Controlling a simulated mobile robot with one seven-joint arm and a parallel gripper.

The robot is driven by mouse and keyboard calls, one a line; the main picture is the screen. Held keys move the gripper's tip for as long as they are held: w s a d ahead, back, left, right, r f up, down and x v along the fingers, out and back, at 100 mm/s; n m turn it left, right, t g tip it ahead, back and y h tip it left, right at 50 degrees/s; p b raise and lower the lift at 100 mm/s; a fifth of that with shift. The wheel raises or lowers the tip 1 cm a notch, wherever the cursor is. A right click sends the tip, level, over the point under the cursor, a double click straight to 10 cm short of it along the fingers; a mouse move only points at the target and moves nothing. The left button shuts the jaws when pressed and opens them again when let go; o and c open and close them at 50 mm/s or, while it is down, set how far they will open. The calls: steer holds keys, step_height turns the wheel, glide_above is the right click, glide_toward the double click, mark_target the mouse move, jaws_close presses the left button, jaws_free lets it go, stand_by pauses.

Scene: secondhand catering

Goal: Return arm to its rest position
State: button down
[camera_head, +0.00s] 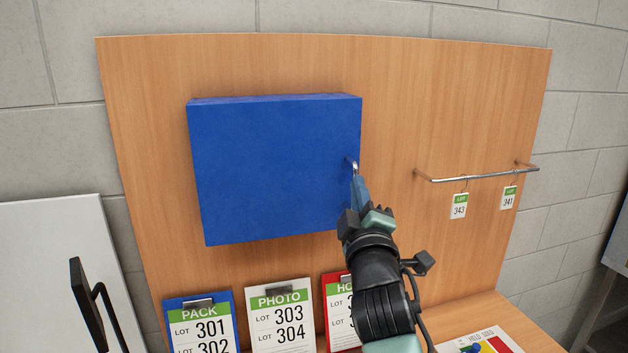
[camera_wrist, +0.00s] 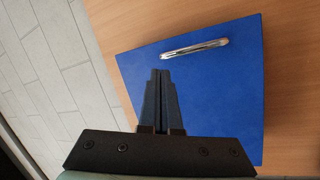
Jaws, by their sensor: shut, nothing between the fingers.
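My gripper (camera_head: 357,190) is shut and empty, with its fingertips in front of the right part of a blue box-shaped cabinet (camera_head: 265,165) on a wooden board. A metal handle (camera_head: 351,165) sits on the cabinet's front near its right edge, just above the fingertips. In the wrist view my gripper (camera_wrist: 160,75) has its two fingers together, over the blue cabinet face (camera_wrist: 215,100). The handle (camera_wrist: 195,48) lies beyond the fingertips there, with a gap showing in the picture. My forearm hides part of the board's lower right.
A metal rail (camera_head: 480,176) with lot tags 343 (camera_head: 459,206) and 341 (camera_head: 509,197) is on the board's right. Clipped cards PACK (camera_head: 200,325), PHOTO (camera_head: 280,322) and a red one (camera_head: 338,310) stand below. A white panel with a black handle (camera_head: 85,300) is lower left.

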steer(key=s+a+r+m+t+y+b, duration=0.1)
steer(key=s+a+r+m+t+y, duration=0.15)
steer(key=s+a+r, duration=0.5)
steer(key=s+r+m+t+b, duration=0.1)
steer(key=s+r+m, duration=0.2)
steer(key=s, duration=0.4)
steer(key=s+r+m+t+h+b, duration=0.1)
steer(key=s+r+m, duration=0.3)
steer(key=s, duration=0.3)
steer(key=s+a+r+m+t+h, duration=0.1)
steer(key=s+r+m+t, duration=0.1)
steer(key=s, duration=0.5)
step_height(320, 180, up, 2)
steer(key=shift+s+r+m+b, duration=0.1)
steer(key=shift+s+m+b, duration=0.3)
steer(key=shift+m, duration=0.35)
